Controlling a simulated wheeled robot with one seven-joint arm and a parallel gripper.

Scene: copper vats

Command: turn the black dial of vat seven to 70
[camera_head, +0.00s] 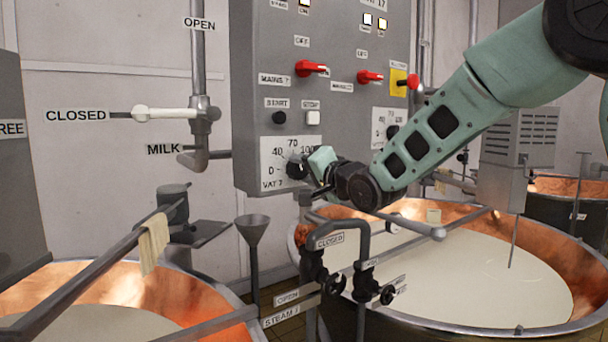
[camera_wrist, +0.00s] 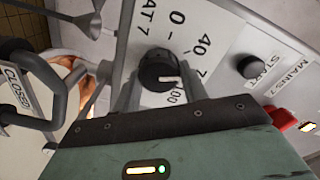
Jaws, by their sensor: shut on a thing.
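The black dial of vat seven (camera_wrist: 157,72) sits on a white scale plate (camera_head: 276,148) on the grey control panel, with 0, 40, 70 and 100 marked. My gripper (camera_head: 304,167) is at the dial, with one finger on each side of it in the wrist view, shut on the knob. A white mark shows on the lower right of the knob in the wrist view, towards the part between the 7 and the 100. The exact reading cannot be told. A finger partly hides the 70 and the 100. In the head view my gripper partly covers the dial (camera_head: 294,171).
Above the dial are a black start button (camera_head: 279,117), a white stop button (camera_head: 313,117) and a red mains switch (camera_head: 311,68). Valve pipes (camera_head: 312,262) stand below. A milk-filled copper vat (camera_head: 450,270) is under my arm; another vat (camera_head: 110,285) is front left.

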